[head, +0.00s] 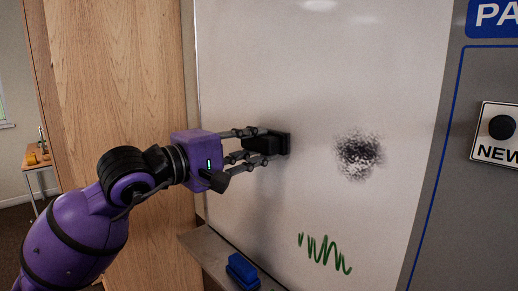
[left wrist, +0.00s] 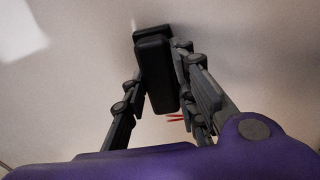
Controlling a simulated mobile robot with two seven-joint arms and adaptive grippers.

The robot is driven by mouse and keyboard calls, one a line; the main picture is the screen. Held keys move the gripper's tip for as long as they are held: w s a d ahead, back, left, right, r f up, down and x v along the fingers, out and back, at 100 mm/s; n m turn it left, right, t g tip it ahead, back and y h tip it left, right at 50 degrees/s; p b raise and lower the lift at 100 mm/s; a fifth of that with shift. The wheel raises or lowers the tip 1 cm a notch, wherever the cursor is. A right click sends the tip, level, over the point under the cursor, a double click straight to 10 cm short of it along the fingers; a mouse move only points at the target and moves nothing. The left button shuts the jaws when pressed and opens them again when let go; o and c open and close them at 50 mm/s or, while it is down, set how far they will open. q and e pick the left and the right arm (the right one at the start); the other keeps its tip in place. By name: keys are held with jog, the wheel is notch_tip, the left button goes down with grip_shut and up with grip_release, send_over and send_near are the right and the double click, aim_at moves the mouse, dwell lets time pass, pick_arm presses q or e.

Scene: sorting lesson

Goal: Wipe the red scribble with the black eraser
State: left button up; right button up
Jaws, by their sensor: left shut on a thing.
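My left gripper (head: 252,146) is shut on the black eraser (head: 268,143) and holds it at the left part of the whiteboard (head: 330,90). The eraser is against the board or very close to it; I cannot tell which. In the left wrist view the eraser (left wrist: 155,75) stands between the fingers (left wrist: 157,95). A small bit of the red scribble (left wrist: 176,117) shows there beside the right fingers. In the head view the eraser and gripper hide the red scribble. My right gripper is not in view.
A dark grey smudge (head: 359,154) and a green scribble (head: 325,253) are on the board. A blue eraser (head: 242,270) lies on the ledge (head: 208,258) below. A panel with a black button (head: 502,127) is at the right. A wooden door (head: 115,80) is at the left.

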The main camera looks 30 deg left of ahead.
pick_arm(q)
jog(key=shift+w+a+b, duration=0.3)
jog(key=shift+w+a, duration=0.05)
jog(key=shift+a, duration=0.5)
jog(key=shift+w+a+b, duration=0.25)
jog(key=shift+w+a, duration=0.15)
jog(key=shift+a, duration=0.45)
jog(key=shift+w+a+b, duration=0.3)
jog(key=shift+w+a, duration=0.05)
jog(key=shift+a, duration=0.5)
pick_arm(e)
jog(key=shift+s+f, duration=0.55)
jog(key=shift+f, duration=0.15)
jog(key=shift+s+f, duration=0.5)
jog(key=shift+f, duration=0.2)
pick_arm(q)
jog(key=w+a+b, duration=0.2)
jog(key=a, duration=0.4)
jog(key=shift+w, duration=0.3)
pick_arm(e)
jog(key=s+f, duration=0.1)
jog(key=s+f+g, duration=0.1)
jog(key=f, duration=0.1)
pick_arm(q)
jog(key=shift+a+r, duration=0.1)
jog(key=shift+r, duration=0.05)
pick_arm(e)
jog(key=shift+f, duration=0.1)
